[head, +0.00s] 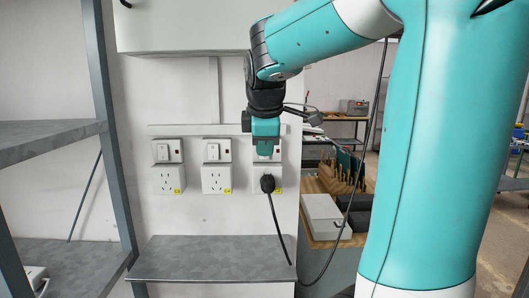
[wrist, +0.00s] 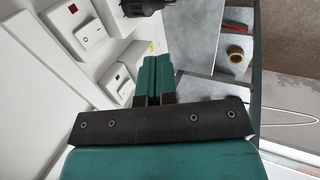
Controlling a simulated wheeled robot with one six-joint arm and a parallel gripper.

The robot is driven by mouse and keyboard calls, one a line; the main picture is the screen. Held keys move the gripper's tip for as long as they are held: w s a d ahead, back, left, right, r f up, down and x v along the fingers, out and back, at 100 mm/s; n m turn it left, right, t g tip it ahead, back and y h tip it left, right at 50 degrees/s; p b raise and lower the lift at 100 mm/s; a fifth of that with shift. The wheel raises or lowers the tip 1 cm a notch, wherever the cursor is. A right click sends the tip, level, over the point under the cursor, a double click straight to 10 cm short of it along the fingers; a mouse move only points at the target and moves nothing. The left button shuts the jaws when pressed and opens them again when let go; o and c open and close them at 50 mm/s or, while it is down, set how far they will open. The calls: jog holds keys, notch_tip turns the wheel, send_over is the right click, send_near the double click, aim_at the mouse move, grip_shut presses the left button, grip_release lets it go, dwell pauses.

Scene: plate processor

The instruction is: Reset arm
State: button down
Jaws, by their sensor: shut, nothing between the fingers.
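My gripper (head: 264,148) is in front of the wall panel, at the right-hand socket unit, and covers part of its switch. In the wrist view my gripper (wrist: 154,62) has its two green fingers together, with nothing between them. A black plug (head: 267,184) sits in the right-hand socket below the gripper, with its cable hanging down. The plug also shows in part at the top of the wrist view (wrist: 142,6). My gripper and the plug are apart.
Two more socket units with switches (head: 216,179) are on the wall to the left. A grey metal shelf (head: 210,258) sticks out below. A metal rack (head: 50,140) stands at the left. White and black boxes (head: 325,215) lie on a wooden-topped bench at the right.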

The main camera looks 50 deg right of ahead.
dwell(0.6)
jog(key=s+a+f+y+b, duration=0.15)
jog(key=a+f, duration=0.25)
jog(key=a, duration=0.6)
jog(key=a+f+y, duration=0.3)
jog(key=a+f, duration=0.2)
jog(key=a, duration=0.5)
jog(key=s+a+f+m+g+y, duration=0.1)
jog(key=s+a+f+g+y, duration=0.2)
jog(key=s+a, duration=0.9)
jog(key=shift+b+x, duration=0.4)
jog(key=shift+x, duration=0.6)
jog(key=shift+w+a+y, duration=0.1)
jog(key=shift+y, duration=0.15)
